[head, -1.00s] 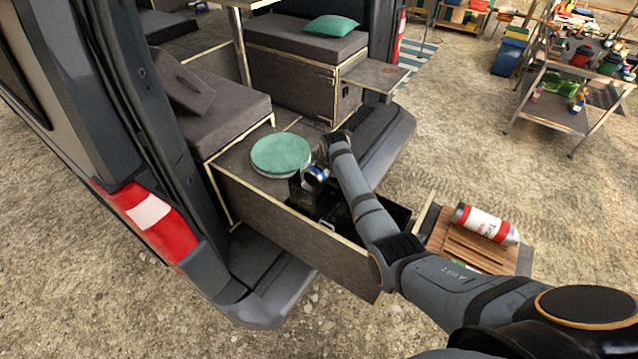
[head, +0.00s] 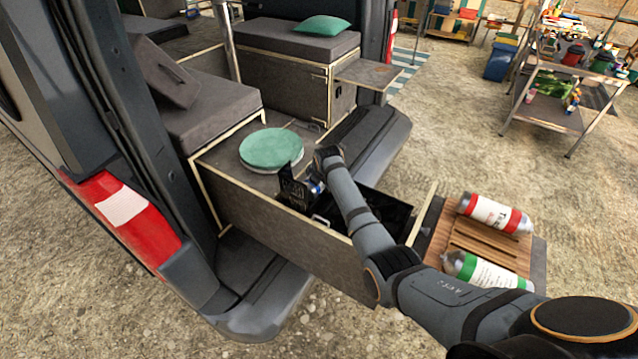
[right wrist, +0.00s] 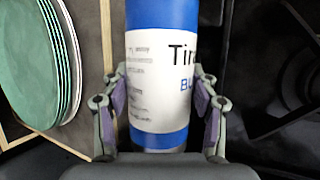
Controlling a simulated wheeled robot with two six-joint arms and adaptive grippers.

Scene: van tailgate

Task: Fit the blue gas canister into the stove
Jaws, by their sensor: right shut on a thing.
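The blue canister (right wrist: 160,80) has a white label and lies between the two fingers of my right gripper (right wrist: 160,112) in the right wrist view, which is shut on it. In the head view only a small blue piece of the canister (head: 314,187) shows beside my right wrist. The stove (head: 372,208) appears as a black unit in the pulled-out drawer, partly hidden by my right arm; a black upright part (head: 292,190) stands at its left. Whether the canister touches the stove cannot be told. My left gripper is not in view.
Green plates (head: 271,149) are stacked on the drawer top, left of the canister. A slatted wooden shelf at the right holds a red canister (head: 495,214) and a green-banded canister (head: 485,272). A cluttered table (head: 545,110) stands far right.

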